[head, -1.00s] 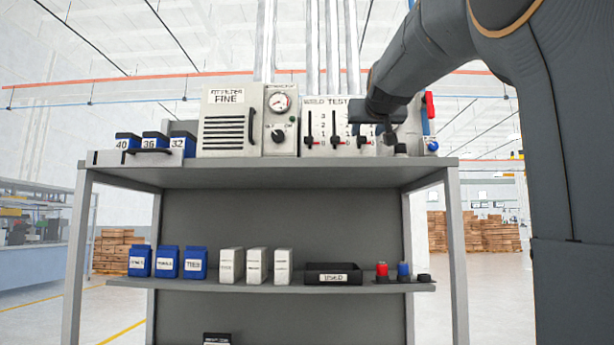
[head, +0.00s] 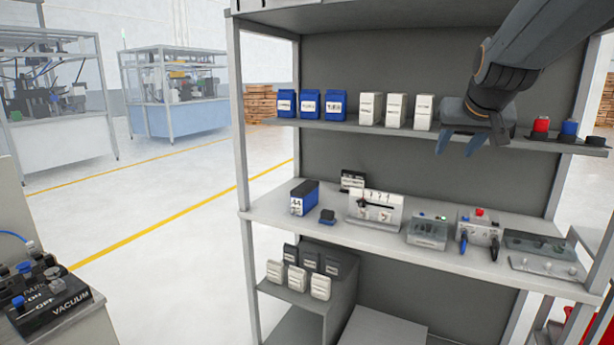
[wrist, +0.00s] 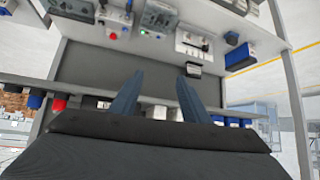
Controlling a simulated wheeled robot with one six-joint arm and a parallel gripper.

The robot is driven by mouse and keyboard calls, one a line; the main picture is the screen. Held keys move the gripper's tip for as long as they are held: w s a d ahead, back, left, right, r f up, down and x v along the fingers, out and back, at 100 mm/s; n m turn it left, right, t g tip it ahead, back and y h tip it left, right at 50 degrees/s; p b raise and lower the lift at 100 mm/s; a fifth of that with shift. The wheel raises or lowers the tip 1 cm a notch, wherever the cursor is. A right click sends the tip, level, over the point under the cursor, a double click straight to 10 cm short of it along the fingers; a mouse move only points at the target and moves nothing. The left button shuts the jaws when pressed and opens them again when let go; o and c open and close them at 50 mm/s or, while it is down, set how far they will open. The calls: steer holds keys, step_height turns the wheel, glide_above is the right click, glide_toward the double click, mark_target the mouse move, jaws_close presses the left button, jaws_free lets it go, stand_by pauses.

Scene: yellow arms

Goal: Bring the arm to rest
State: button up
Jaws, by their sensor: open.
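My gripper (head: 478,143) is in front of the grey shelf rack (head: 243,150), at the height of its upper shelf, toward the right. Its two blue fingers point down and stand apart with nothing between them. My dark grey arm (head: 530,50) reaches in from the upper right. In the wrist view, the gripper (wrist: 157,82) shows the same two fingers spread, with the rack's panel behind the gap. The black tray seen earlier on the upper shelf is hidden behind the gripper.
Blue boxes (head: 310,104), white boxes (head: 396,110) and a red-topped button (head: 541,125) stand on the upper shelf. The middle shelf holds a blue box (head: 304,197) and several devices (head: 376,209). A vacuum switch panel (head: 58,305) is at lower left. Open floor (head: 170,200) lies left.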

steer(key=s+a+f+n+g+y, duration=0.1)
steer(key=s+a+f+g, duration=0.2)
steer(key=f, duration=0.4)
steer(key=s+a+f, duration=0.3)
steer(key=s+f, duration=0.1)
steer(key=f, duration=0.2)
steer(key=s+a+f+n+g+y, duration=0.1)
steer(key=s+a+f+g, duration=0.1)
steer(key=s+a+f, duration=0.35)
steer(key=s+a+f+g, duration=0.3)
steer(key=s+f, duration=0.9)
steer(key=shift+s+n, duration=0.35)
steer(key=shift+n, duration=0.05)
